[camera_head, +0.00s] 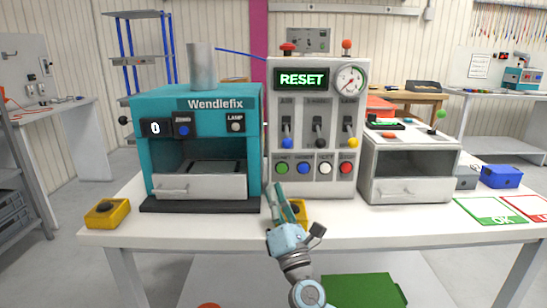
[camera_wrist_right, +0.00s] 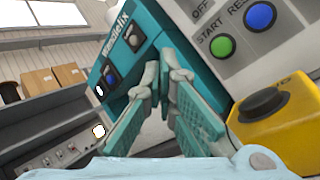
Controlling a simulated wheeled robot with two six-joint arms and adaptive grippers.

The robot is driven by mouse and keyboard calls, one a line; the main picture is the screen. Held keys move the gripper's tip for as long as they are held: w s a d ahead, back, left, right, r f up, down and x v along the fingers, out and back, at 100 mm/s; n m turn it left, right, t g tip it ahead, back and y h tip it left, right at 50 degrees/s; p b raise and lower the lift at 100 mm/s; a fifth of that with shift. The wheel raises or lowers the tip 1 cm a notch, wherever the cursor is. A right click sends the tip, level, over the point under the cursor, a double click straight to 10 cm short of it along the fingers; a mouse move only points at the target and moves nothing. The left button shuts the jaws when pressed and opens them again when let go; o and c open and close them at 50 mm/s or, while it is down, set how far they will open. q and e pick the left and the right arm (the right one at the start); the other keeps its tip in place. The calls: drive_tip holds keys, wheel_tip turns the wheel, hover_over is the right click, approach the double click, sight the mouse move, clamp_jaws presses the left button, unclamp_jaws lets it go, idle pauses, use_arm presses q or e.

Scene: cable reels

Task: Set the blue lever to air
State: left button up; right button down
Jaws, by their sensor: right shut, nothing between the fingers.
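The grey control box (camera_head: 312,75) stands upright on the white table, with three levers on its front. The blue lever (camera_head: 286,143) is the left one, below a label that looks like AIR; its blue knob hangs low. It is not in the right wrist view. My right gripper (camera_head: 276,187) is shut and empty, in front of the box's lower left edge and below the blue lever. In the right wrist view its fingers (camera_wrist_right: 164,78) are in front of the teal machine and the box. My left gripper is not in view.
The black-knobbed lever (camera_head: 319,143) and yellow lever (camera_head: 352,142) are right of the blue one. Below is a button row, including the green START button (camera_head: 282,168). A yellow button box (camera_wrist_right: 275,110) is close beside my right gripper. The teal machine (camera_head: 222,152) stands left.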

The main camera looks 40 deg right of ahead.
sight(287, 135)
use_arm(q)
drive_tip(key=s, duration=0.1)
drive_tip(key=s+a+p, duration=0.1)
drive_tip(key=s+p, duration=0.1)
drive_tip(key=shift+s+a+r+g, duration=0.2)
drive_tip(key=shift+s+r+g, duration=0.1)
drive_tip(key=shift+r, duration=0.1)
use_arm(e)
drive_tip(key=w+d+r, duration=0.4)
drive_tip(key=w+r, duration=0.1)
drive_tip(key=r, duration=0.1)
drive_tip(key=shift+d+r, duration=0.2)
drive_tip(key=shift+r, duration=0.15)
